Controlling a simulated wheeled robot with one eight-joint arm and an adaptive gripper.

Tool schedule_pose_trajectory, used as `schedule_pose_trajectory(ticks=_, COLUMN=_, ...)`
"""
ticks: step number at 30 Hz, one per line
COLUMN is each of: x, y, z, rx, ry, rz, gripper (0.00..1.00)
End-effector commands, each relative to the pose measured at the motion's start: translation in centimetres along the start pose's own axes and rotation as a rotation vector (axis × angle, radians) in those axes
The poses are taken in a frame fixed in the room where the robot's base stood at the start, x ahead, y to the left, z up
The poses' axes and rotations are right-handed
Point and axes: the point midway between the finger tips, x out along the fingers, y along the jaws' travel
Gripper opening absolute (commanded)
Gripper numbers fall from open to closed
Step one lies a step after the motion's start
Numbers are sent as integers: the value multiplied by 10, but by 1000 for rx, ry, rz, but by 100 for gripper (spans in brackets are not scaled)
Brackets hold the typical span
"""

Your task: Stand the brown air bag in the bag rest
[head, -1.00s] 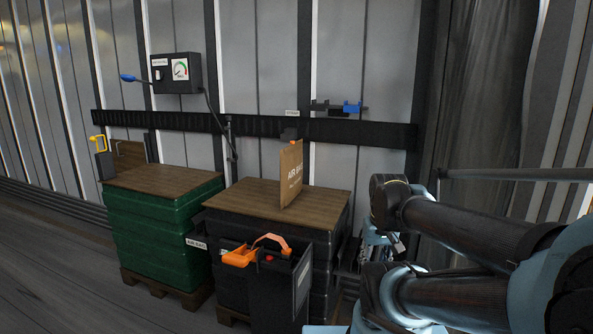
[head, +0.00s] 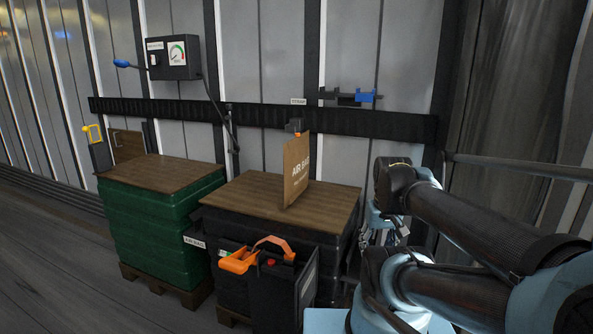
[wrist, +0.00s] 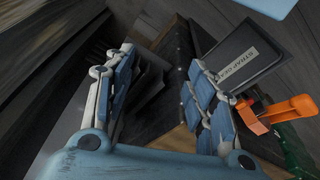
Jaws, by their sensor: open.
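The brown air bag (head: 296,172) stands upright on the wooden top of the black load (head: 250,188), toward its back. Its printed face is turned partly to the right, and an orange piece shows at its top edge. My gripper (head: 382,232) hangs low at the right of the black load, apart from the bag. In the wrist view my gripper (wrist: 162,98) has its fingers spread, with nothing between them. The bag is not identifiable in the wrist view.
An open black box (head: 283,290) with an orange-handled tool (head: 240,260) is at the black load's front. A green load (head: 160,228) stands left, beside an "AIR BAG" label (head: 194,242). A gauge box (head: 173,58) and blue-ended bracket (head: 366,97) are on the wall.

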Motion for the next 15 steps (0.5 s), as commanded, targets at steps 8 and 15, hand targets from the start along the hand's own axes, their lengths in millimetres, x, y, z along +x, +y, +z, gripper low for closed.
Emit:
schedule_pose_trajectory(ticks=8, x=-62, y=-9, z=-72, rx=-432, ry=3, rz=31, gripper=52)
schedule_pose_trajectory(ticks=15, x=-124, y=-32, z=-159, rx=-961, ry=-3, rz=73, gripper=52)
